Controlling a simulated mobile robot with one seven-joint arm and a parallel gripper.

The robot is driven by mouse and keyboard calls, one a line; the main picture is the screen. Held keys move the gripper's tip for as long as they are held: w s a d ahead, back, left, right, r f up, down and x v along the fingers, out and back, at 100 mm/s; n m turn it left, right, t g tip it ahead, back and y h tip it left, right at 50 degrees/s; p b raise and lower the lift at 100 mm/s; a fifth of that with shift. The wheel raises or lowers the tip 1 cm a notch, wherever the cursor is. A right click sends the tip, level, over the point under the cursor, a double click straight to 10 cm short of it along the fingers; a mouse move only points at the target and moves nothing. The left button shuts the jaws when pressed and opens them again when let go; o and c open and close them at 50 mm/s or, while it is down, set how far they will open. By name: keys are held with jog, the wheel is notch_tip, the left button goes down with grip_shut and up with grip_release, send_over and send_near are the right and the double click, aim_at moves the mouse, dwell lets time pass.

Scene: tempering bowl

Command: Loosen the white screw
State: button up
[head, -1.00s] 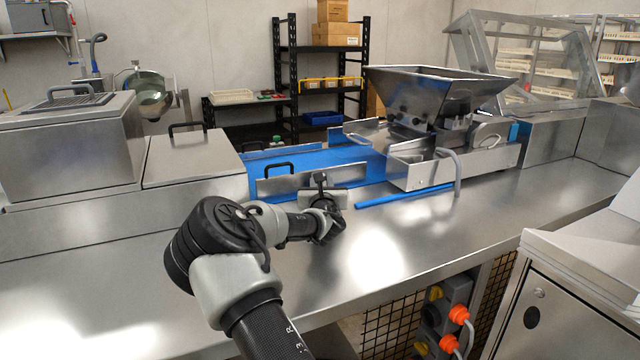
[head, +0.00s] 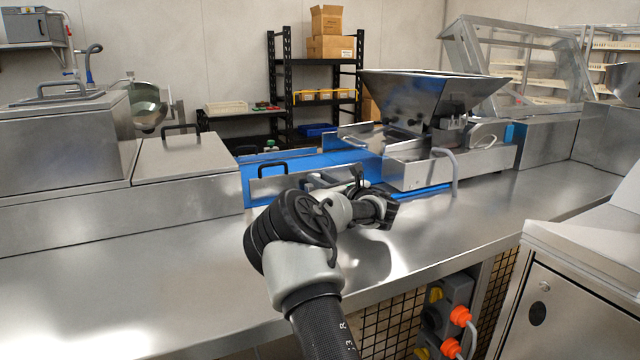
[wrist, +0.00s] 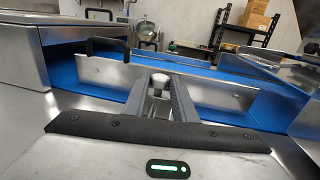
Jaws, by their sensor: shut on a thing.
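In the wrist view, the white screw (wrist: 149,73) shows as a small pale head between the fingertips. My gripper (wrist: 151,78) is shut on it, one grey finger on each side. Behind it stands the upright metal side plate (wrist: 110,76) of the blue conveyor; whether the screw touches this plate cannot be told. The screw cannot be made out there.
The blue conveyor belt (head: 310,163) runs behind the plate, which has a black handle (head: 272,167). A metal hopper (head: 420,95) stands to the right. A lidded steel box (head: 185,160) is at the left. The steel counter (head: 150,275) in front is clear.

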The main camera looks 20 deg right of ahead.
jog(key=shift+r, duration=0.1)
jog(key=o, duration=1)
jog(key=s+d, duration=0.1)
jog(key=s, duration=0.4)
jog(key=s+d, duration=0.1)
jog(key=s, duration=0.5)
jog(key=s+d, duration=0.1)
jog(key=s, duration=0.5)
jog(key=shift+s, duration=0.1)
jog(key=shift+d, duration=0.1)
